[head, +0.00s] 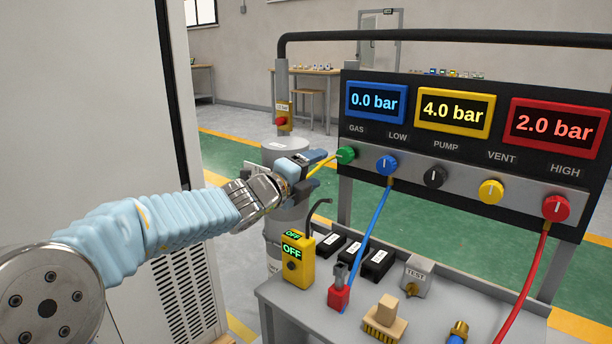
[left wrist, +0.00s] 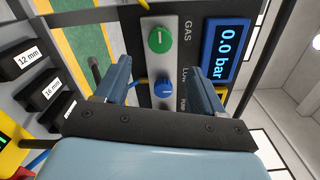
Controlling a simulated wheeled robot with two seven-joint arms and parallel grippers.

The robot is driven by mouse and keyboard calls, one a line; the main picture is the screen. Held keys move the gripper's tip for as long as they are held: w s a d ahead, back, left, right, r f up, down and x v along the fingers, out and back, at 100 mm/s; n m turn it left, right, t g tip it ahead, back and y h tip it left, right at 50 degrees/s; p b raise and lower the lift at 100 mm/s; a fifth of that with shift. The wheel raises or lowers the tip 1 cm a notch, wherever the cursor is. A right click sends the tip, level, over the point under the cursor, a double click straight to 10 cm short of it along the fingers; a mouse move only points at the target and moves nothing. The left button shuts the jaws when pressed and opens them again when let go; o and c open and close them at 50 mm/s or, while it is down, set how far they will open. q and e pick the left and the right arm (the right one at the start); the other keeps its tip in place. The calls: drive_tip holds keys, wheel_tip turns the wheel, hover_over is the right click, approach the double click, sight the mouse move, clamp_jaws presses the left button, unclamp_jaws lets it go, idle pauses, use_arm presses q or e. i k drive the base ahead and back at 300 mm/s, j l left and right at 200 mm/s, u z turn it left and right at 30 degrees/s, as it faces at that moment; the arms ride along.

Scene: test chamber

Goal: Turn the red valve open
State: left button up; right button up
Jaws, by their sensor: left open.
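The red valve knob (head: 556,207) is at the right end of the grey strip on the black panel, by the HIGH label. A white mark on it points roughly upward, and a red hose hangs below it. My left gripper (head: 322,162) is open at the panel's left end, near the green knob (head: 346,154) and blue knob (head: 387,165), far from the red one. In the left wrist view the blue knob (left wrist: 164,89) shows between the open fingers (left wrist: 163,84); I cannot tell any contact. The red knob is outside that view. My right gripper is not in view.
The red display (head: 558,126) reads 2.0 bar. A black knob (head: 433,177) and yellow knob (head: 490,191) lie between blue and red.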

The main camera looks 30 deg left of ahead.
sight(555, 208)
drive_tip(key=k+j, duration=0.1)
drive_tip(key=k, duration=0.4)
drive_tip(key=k+j, duration=0.1)
drive_tip(key=k, duration=0.4)
